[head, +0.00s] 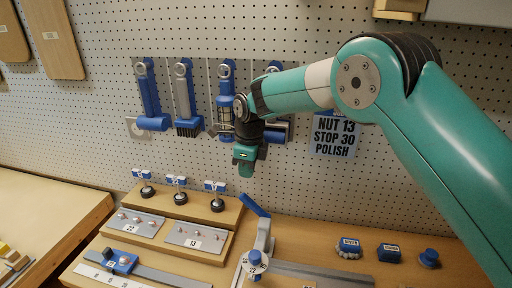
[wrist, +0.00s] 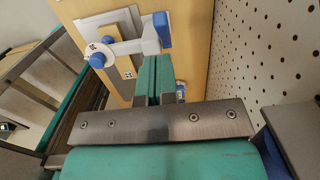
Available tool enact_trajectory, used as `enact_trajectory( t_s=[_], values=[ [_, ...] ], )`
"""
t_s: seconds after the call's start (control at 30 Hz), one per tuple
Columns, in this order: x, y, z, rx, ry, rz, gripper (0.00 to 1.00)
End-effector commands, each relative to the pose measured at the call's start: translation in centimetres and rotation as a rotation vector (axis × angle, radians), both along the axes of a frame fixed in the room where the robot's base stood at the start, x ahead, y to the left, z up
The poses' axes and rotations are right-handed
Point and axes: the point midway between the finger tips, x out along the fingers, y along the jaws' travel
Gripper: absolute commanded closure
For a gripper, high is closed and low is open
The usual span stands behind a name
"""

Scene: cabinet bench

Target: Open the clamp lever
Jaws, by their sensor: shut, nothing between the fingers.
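The clamp stands on the wooden bench at the centre front of the head view, with a pale grey post and arm (head: 264,236). Its blue lever handle (head: 254,205) slants up to the left from the post's top. A blue and white knob (head: 254,262) sits at its front. In the wrist view the blue handle (wrist: 162,30) and the pale arm (wrist: 130,48) lie just beyond my fingertips. My gripper (head: 246,170) is shut and empty, pointing down above the handle. Its teal fingers (wrist: 154,78) are together in the wrist view. I see a gap to the handle in the head view.
Blue-handled tools (head: 185,98) hang on the pegboard behind my gripper. A stepped wooden rack (head: 185,208) with small knobs stands left of the clamp. Blue knobs (head: 389,253) sit to the right. A metal rail (head: 310,272) runs along the bench. Air above the rack is free.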

Motion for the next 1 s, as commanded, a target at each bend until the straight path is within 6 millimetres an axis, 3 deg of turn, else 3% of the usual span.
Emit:
enact_trajectory(
  t_s=[0.2,0.43,0.63,1.0],
  values=[
    [0.0,-0.4,5.3,0.003,-0.005,0.002,1.0],
    [-0.1,-0.7,9.3,0.002,-0.002,0.002,1.0],
    [-0.2,-0.8,10.6,0.0,0.0,0.002,1.0],
    [-0.2,-0.8,10.7,0.0,0.001,0.002,1.0]
  ],
)
